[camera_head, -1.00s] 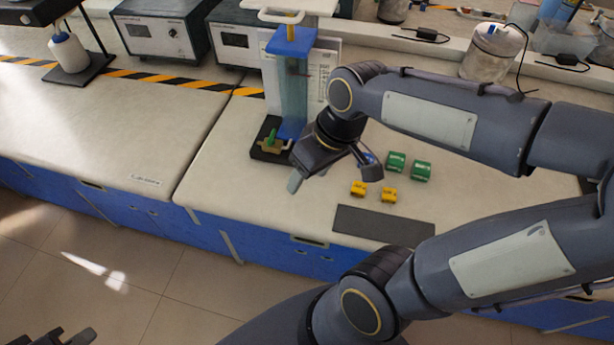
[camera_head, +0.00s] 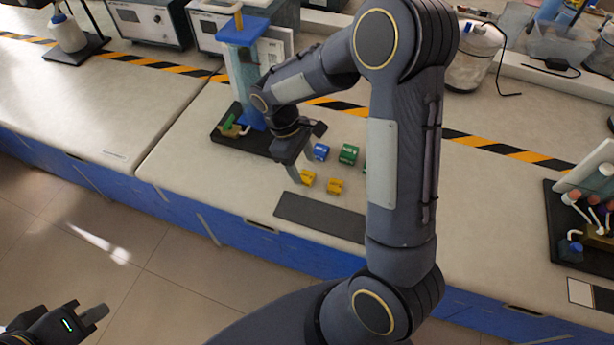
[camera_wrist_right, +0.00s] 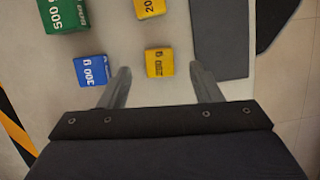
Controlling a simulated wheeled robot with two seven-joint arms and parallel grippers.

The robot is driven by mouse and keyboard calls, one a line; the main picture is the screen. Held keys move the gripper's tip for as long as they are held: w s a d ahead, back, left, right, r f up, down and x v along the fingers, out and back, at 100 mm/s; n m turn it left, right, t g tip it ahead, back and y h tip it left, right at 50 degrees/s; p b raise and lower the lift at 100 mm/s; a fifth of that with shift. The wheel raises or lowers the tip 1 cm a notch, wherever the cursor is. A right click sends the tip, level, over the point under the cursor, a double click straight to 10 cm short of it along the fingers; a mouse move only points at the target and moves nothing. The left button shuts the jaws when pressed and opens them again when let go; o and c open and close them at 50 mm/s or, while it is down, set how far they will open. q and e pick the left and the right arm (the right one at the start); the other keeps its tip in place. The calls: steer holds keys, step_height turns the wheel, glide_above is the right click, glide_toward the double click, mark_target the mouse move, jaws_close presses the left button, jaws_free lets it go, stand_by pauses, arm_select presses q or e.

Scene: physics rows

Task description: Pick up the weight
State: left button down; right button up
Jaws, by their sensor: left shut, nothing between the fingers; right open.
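Small labelled weights sit on the bench. The nearer yellow weight (camera_head: 307,178) shows between the fingertips in the right wrist view (camera_wrist_right: 160,62). A second yellow weight (camera_head: 335,186) is just right of it. A blue 300 g weight (camera_head: 320,152) and a green 500 g weight (camera_head: 348,154) sit behind; another green one is mostly hidden by my right arm. My right gripper (camera_head: 305,155) points down, open and empty, by the nearer yellow and blue weights; its height above the bench is hard to tell. My left gripper (camera_head: 88,311) is shut and empty over the floor at lower left.
A dark flat mat (camera_head: 318,218) lies along the bench's front edge. A blue-topped apparatus on a black base (camera_head: 242,138) stands left of the gripper. A rack with tubes (camera_head: 570,235) is at far right. Instruments and a jar (camera_head: 472,55) line the back.

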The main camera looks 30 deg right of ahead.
mark_target(306, 176)
steer(key=x, duration=0.3)
steer(key=shift+f, duration=0.15)
steer(key=shift+w, duration=0.1)
steer(key=c, duration=1.2)
